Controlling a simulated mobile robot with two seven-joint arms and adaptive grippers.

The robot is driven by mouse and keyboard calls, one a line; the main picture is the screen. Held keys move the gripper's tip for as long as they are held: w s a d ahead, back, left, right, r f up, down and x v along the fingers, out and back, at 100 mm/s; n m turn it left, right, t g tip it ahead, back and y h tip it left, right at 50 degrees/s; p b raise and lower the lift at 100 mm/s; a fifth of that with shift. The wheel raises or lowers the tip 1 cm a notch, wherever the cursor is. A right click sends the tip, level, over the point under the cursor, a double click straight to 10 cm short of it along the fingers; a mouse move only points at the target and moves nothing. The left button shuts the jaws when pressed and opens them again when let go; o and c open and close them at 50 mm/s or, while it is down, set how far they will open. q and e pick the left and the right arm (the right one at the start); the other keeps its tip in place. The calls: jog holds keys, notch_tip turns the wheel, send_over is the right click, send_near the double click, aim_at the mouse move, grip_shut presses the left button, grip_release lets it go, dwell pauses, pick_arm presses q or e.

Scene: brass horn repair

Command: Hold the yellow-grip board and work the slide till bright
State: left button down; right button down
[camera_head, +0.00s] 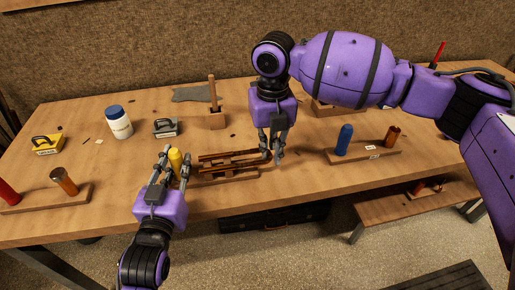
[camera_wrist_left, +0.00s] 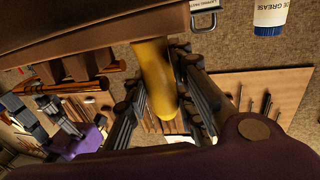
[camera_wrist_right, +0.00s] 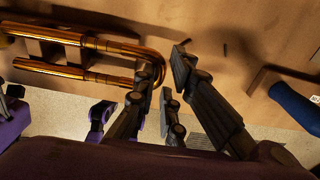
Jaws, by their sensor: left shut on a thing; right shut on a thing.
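The yellow grip (camera_head: 176,160) stands at the left end of the wooden board (camera_head: 226,175) near the table's front edge. My left gripper (camera_head: 170,165) is shut on it; in the left wrist view the yellow grip (camera_wrist_left: 155,78) lies between its fingers. The brass slide (camera_head: 225,158), two parallel tubes joined by a bow, rests along the board. My right gripper (camera_head: 273,154) points down at the slide's right end, shut on it. In the right wrist view the slide's bow (camera_wrist_right: 158,62) reaches between the fingers. The tubes show brown-orange with some glossy highlights.
A block with a blue grip (camera_head: 344,139) and a brown one stands to the right. A white jar (camera_head: 119,123), a grey padlock-shaped weight (camera_head: 165,128) and a yellow one (camera_head: 47,144) stand at the left. A red-grip block (camera_head: 8,193) sits at the front left.

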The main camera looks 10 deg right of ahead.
jog(key=c, duration=1.9)
grip_release()
jog(key=shift+a, duration=0.1)
jog(key=shift+o, duration=0.2)
jog(key=shift+r, duration=0.1)
notch_tip(320, 180, up, 12)
